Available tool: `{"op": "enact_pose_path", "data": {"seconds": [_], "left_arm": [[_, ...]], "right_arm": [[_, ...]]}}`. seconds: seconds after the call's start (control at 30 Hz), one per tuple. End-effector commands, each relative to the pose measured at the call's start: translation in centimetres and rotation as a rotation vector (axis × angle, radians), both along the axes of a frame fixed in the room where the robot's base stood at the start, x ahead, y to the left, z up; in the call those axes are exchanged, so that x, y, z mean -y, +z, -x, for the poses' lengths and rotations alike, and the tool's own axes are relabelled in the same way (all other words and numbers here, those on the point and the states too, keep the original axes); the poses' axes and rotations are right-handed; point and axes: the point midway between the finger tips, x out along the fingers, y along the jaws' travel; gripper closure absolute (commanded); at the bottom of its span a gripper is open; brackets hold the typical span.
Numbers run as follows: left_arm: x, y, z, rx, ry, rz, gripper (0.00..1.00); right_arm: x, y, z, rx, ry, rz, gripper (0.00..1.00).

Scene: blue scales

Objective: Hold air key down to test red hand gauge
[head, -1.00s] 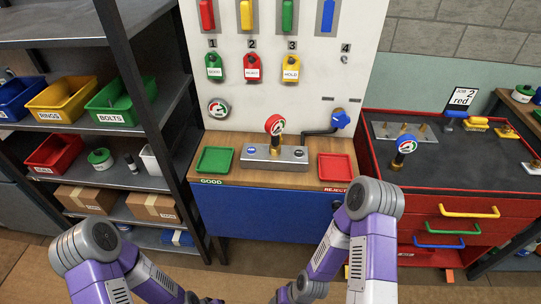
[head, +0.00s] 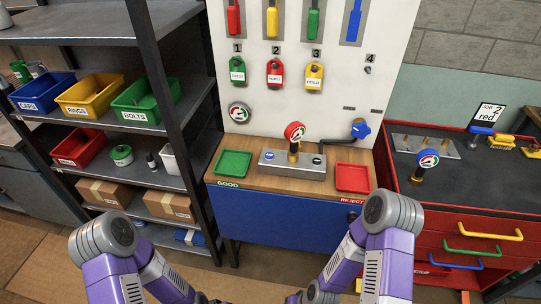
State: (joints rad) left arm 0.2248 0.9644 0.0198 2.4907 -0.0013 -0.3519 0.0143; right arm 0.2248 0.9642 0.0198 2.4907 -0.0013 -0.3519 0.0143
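A red-rimmed gauge (head: 294,131) with a white dial stands upright on a brass stem on a grey metal block (head: 283,168), in the middle of the wooden bench top. The needle reading is too small to tell. The block has a blue round button (head: 268,156) on its left and a dark one (head: 316,160) on its right; I cannot tell for sure which is the air key. My two purple and grey arms reach in at the bottom, well short of the bench. Both grippers are out of the picture below.
A green tray (head: 233,163) marked GOOD and a red tray (head: 352,178) marked REJECT flank the block. A blue-rimmed gauge (head: 427,158) stands on the red cart at the right. A blue valve handle (head: 361,129) is behind. Shelves with bins stand left.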

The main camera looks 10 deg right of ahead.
Motion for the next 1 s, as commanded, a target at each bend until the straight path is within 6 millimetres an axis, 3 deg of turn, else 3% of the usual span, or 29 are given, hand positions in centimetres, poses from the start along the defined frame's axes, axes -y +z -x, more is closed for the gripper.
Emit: {"op": "enact_pose_path", "data": {"seconds": [0.3,0.7,1.0], "left_arm": [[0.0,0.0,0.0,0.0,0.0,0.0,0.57],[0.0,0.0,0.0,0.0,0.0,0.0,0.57],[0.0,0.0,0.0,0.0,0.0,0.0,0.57]], "right_arm": [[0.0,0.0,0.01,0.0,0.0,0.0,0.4],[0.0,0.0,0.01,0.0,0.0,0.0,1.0],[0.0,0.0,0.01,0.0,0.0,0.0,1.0]]}}
